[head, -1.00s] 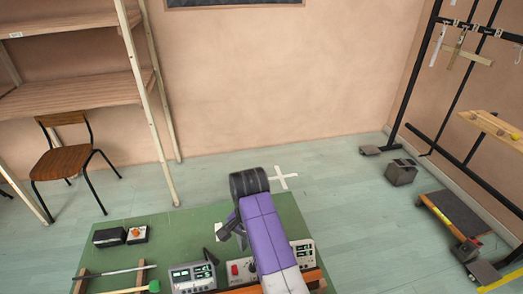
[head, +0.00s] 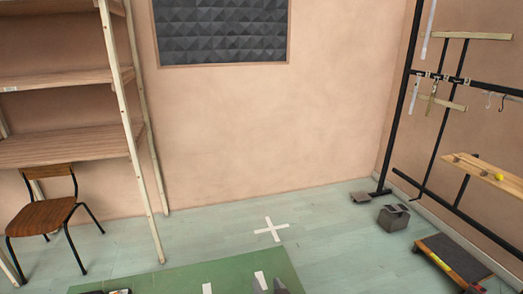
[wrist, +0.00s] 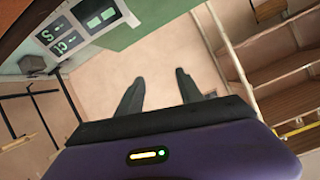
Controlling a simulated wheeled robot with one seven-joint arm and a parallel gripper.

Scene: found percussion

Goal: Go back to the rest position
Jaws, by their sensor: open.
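In the wrist view my gripper (wrist: 159,76) has its two dark fingers spread apart with nothing between them. The purple wrist body fills the bottom of that view. In the head view only small grey shapes show at the bottom edge over the green board; I cannot tell whether they are my fingertips. The rest of my arm is out of the head view.
A green board (head: 170,278) lies at the bottom of the head view. A white cross (head: 270,229) marks the clear floor behind it. A chair (head: 45,212) and wooden shelving (head: 75,148) stand left. A black rack (head: 398,115), grey block (head: 393,217) and low platform (head: 452,258) are right.

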